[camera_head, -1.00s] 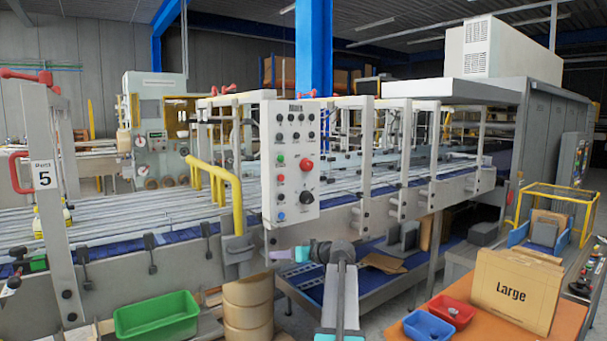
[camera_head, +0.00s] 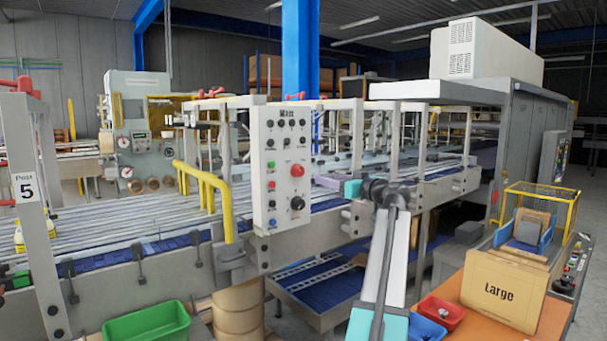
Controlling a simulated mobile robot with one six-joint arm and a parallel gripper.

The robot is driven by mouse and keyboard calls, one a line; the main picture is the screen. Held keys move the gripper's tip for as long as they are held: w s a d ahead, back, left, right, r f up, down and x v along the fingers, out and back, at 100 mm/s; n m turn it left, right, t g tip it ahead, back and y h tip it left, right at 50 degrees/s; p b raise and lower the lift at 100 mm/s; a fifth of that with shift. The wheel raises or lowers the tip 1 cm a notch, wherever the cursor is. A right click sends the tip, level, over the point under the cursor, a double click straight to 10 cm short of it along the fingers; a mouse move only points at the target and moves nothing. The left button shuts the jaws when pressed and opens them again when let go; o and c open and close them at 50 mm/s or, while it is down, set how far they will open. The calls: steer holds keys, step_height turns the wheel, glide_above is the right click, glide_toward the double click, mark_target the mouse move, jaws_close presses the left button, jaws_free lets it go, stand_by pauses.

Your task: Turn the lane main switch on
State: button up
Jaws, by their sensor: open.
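The control panel (camera_head: 281,225) is a tall light-grey box labelled at its top, standing at the front of the lane. A large black rotary knob (camera_head: 297,203) is at its lower right, below a red mushroom button (camera_head: 297,170).
The conveyor lane (camera_head: 130,232) runs behind the panel. A yellow bent pipe (camera_head: 212,185) stands left of the panel. A green bin (camera_head: 147,324) is at lower left.

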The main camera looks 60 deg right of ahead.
mark_target(301, 173)
steer(key=shift+w, duration=0.1)
steer(key=p+x, duration=0.5)
steer(key=x, duration=0.7)
steer(key=shift+r, duration=0.1)
steer(key=shift+p+x, duration=0.4)
steer(key=shift+x, duration=0.55)
steer(key=shift+a, duration=0.1)
